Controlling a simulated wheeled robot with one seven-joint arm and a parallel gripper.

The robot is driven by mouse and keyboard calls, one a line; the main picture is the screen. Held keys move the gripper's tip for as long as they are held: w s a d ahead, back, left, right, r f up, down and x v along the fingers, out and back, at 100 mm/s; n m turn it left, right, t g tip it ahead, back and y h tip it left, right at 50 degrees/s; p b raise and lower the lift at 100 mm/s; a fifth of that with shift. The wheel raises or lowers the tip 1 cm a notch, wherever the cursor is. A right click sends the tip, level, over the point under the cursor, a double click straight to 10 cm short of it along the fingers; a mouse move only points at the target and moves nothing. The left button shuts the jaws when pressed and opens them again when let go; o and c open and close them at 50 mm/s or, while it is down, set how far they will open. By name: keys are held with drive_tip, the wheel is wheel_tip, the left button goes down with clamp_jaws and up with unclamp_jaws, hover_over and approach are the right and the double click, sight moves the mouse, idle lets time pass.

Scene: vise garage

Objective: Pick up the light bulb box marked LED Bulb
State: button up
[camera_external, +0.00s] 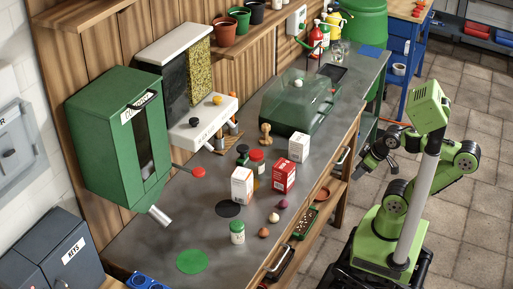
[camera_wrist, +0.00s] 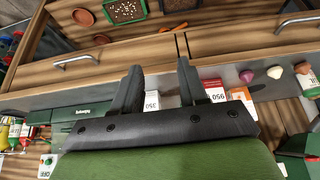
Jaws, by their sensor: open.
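Three small boxes stand on the grey bench: a white one (camera_external: 299,148) at the back, a red one (camera_external: 284,177) in the middle and a white one with orange (camera_external: 242,186) at the front. The print is too small to tell which says LED Bulb. My gripper (camera_external: 376,158) is open and empty, off the bench's right edge, apart from the boxes. In the wrist view, a white box (camera_wrist: 152,101) shows between the open fingers, beyond them and partly hidden. The red box (camera_wrist: 213,90) and the white-orange box (camera_wrist: 242,97) are right of the fingers.
Drawers with handles (camera_wrist: 300,22) line the bench front. Floor around my base is clear.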

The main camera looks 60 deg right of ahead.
drive_tip(key=shift+o, duration=0.3)
drive_tip(key=o, duration=0.9)
drive_tip(key=shift+o, duration=0.2)
